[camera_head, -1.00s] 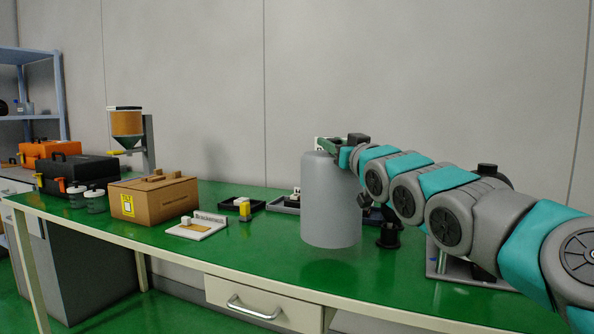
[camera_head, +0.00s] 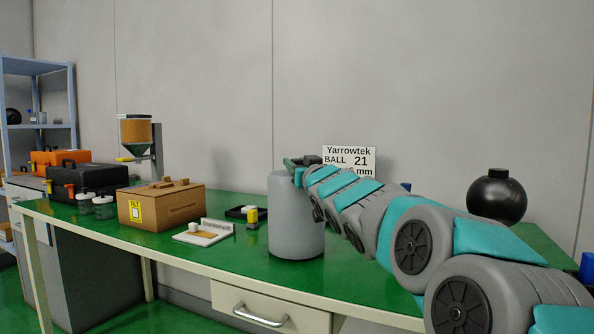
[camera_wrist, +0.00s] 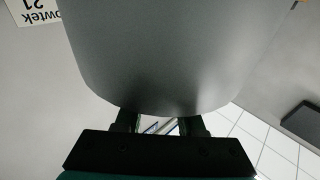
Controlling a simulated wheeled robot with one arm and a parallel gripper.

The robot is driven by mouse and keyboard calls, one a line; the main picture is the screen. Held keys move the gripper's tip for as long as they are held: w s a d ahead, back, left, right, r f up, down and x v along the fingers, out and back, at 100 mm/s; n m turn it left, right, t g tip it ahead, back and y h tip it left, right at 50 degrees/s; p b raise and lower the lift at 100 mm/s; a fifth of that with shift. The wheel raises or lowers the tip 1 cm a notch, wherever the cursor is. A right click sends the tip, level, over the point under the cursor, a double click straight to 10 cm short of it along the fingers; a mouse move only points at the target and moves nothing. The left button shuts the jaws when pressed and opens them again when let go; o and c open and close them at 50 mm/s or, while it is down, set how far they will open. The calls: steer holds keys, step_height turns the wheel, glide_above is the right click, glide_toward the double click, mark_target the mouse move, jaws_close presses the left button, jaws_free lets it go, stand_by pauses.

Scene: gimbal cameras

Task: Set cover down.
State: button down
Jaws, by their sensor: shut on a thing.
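The cover, a plain grey upright cylinder (camera_head: 296,222), is over the front part of the green bench top in the head view. My gripper (camera_head: 300,163) is at its top and shut on it, though the grip itself is mostly hidden by the arm and the cover's upper edge. In the wrist view the cover (camera_wrist: 175,55) fills the upper middle, and my gripper's fingers (camera_wrist: 160,122) meet its lower edge in the picture. I cannot tell whether the cover's bottom touches the bench or hangs just above it.
A white board with a small block (camera_head: 203,232) and a yellow-and-black item (camera_head: 252,216) lie left of the cover. A cardboard box (camera_head: 160,207) is farther left. A black round vessel (camera_head: 497,196) and a Yarrowtek sign (camera_head: 349,160) stand behind my arm. The bench's front edge is close.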

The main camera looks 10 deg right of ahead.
steer(key=shift+f, duration=0.2)
steer(key=shift+f, duration=0.15)
steer(key=c, duration=0.5)
jaws_free()
steer(key=shift+r, duration=0.2)
steer(key=b+v, duration=0.1)
steer(key=v, duration=1.1)
steer(key=shift+d, duration=0.1)
